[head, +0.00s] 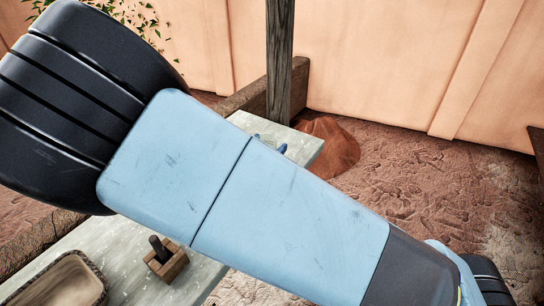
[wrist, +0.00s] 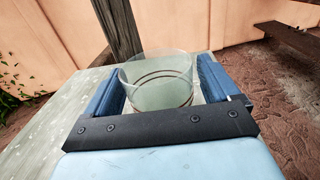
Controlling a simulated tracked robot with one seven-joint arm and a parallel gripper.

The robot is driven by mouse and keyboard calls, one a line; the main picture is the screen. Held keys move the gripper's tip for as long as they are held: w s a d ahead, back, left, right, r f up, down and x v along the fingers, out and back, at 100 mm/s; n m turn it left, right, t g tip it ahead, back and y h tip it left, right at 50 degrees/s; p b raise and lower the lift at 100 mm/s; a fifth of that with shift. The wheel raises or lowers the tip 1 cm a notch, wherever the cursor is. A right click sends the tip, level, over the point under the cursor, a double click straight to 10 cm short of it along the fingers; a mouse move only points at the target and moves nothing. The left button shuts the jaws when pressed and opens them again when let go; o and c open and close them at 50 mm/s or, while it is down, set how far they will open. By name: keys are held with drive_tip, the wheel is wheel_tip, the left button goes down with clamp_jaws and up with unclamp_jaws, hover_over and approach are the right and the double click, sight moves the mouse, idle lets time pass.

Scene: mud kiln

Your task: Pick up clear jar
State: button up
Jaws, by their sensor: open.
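The clear jar (wrist: 158,83) shows in the wrist view as a round transparent vessel with dark rings around it. It appears upright on the pale table (wrist: 52,135). My gripper (wrist: 160,85) is open, with one blue finger to the left of the jar and one to the right. The jar is between the fingers; whether either finger touches it I cannot tell. Its lower front is hidden behind the dark plate of my gripper. In the head view my arm covers most of the table (head: 118,240), and the jar cannot be made out clearly.
A wooden post (head: 280,62) rises behind the table. A wooden block with a dark peg (head: 166,262) and a shallow wooden tray (head: 98,290) sit on the table's near part. A red earth mound (head: 333,146) lies beyond it. A dark bench (wrist: 292,38) stands at the wrist view's right.

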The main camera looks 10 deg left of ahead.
drive_tip(key=shift+w+d, duration=0.2)
drive_tip(key=shift+w, duration=0.35)
drive_tip(key=shift+c, duration=0.3)
drive_tip(key=c, duration=1)
drive_tip(key=shift+r, duration=0.1)
